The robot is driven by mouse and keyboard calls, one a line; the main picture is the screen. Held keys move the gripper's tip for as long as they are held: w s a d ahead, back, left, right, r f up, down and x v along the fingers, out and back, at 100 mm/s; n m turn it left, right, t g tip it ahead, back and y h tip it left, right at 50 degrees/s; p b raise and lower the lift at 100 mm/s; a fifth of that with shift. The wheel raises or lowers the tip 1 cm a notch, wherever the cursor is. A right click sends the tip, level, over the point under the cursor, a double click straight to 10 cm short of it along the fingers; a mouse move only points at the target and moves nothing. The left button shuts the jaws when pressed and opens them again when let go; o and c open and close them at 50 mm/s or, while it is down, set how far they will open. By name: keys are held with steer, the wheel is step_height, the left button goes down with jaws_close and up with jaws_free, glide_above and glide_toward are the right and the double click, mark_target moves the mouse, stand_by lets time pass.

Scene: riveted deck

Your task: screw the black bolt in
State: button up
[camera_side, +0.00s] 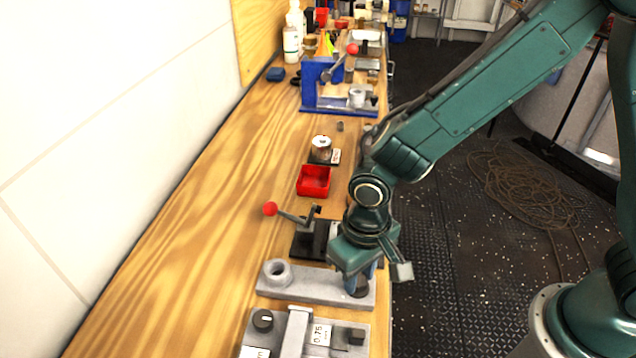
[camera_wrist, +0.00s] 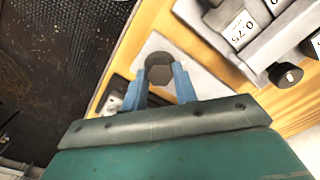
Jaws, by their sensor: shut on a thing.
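The black bolt (camera_wrist: 158,66) shows its dark hexagonal head between the two blue fingers in the wrist view. In the side view the bolt (camera_side: 357,288) is a dark shape at the right end of a grey block (camera_side: 318,287). The same block (camera_wrist: 191,62) shows pale around the bolt head in the wrist view. My gripper (camera_side: 364,279) points down at that end of the block and is shut on the bolt head; its fingertips also show in the wrist view (camera_wrist: 159,76). The bolt's shank and how deep it sits are hidden.
A round grey boss (camera_side: 277,271) stands at the block's left end. A fixture labelled 0.75 (camera_side: 308,334) lies nearer the camera. A black clamp with a red-knobbed lever (camera_side: 271,209) and a red tray (camera_side: 314,181) stand behind. The bench's left side is clear.

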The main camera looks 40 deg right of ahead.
steer(key=m, duration=0.7)
steer(key=shift+w+r, duration=0.1)
steer(key=m, duration=0.8)
steer(key=shift+m, duration=0.3)
steer(key=m, duration=1.1)
steer(key=shift+m, duration=0.4)
steer(key=o, duration=1)
steer(key=shift+c, duration=0.2)
